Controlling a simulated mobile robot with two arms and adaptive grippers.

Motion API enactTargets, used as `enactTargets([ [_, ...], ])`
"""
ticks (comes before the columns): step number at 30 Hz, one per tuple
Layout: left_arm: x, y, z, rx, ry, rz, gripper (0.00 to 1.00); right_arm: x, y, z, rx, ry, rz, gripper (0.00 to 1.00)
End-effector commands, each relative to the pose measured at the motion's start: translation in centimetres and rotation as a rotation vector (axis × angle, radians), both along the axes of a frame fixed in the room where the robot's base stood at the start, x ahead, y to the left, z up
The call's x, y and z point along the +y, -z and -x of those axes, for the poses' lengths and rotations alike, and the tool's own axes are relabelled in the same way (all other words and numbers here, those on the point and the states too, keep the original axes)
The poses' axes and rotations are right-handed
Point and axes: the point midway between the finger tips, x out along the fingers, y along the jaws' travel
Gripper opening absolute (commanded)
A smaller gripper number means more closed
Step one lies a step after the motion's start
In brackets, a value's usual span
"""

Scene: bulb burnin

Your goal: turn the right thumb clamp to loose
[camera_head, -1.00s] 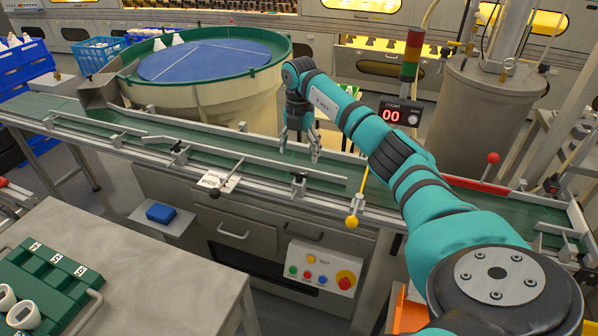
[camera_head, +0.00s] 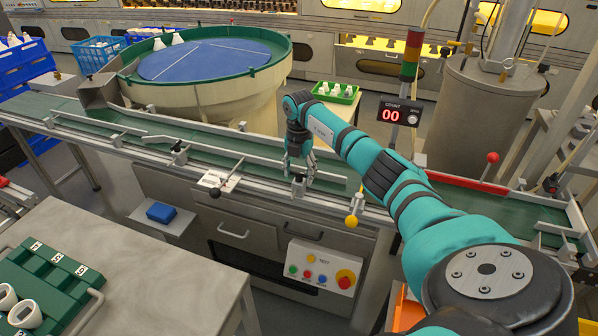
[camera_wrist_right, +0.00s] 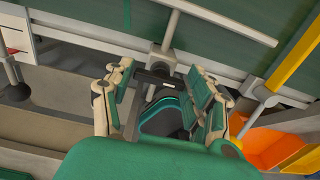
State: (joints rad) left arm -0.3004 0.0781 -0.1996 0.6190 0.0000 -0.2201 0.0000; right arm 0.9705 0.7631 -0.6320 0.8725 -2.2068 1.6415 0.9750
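The right thumb clamp (camera_head: 298,187) is a small dark-knobbed clamp on the near guide rail of the green conveyor. In the right wrist view its dark cross-bar head (camera_wrist_right: 155,78) and metal post show between my fingers. My right gripper (camera_head: 300,168) points down right above and around this clamp. The wrist view shows its two fingers (camera_wrist_right: 163,100) apart, one on each side of the clamp head. I see no clear contact between fingers and clamp. The clamp's lower part is partly hidden. Another thumb clamp (camera_head: 178,152) stands farther left on the rail. My left gripper is out of view.
A yellow-knobbed lever (camera_head: 351,220) stands close to the right of the clamp. A white card with a dark-knobbed lever (camera_head: 218,182) lies to the left. The guide rail (camera_head: 250,165) runs beside the gripper. A button panel (camera_head: 320,268) is below.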

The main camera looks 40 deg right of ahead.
Motion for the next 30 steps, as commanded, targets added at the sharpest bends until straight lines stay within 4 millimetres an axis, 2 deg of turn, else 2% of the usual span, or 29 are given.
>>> enactTargets([
  [1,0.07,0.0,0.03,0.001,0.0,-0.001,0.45,-0.01,-0.02,0.0,0.0,0.0,0.0,0.48],
  [8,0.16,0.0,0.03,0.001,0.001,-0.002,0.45,-0.01,-0.04,0.0,0.0,0.0,0.0,0.18],
  [20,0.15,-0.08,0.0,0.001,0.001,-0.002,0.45,-0.05,-0.12,-0.04,-0.001,-0.083,0.0,0.18],
  [30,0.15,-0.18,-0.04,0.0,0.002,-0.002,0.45,-0.07,-0.12,-0.02,-0.001,-0.354,0.001,0.18],
])
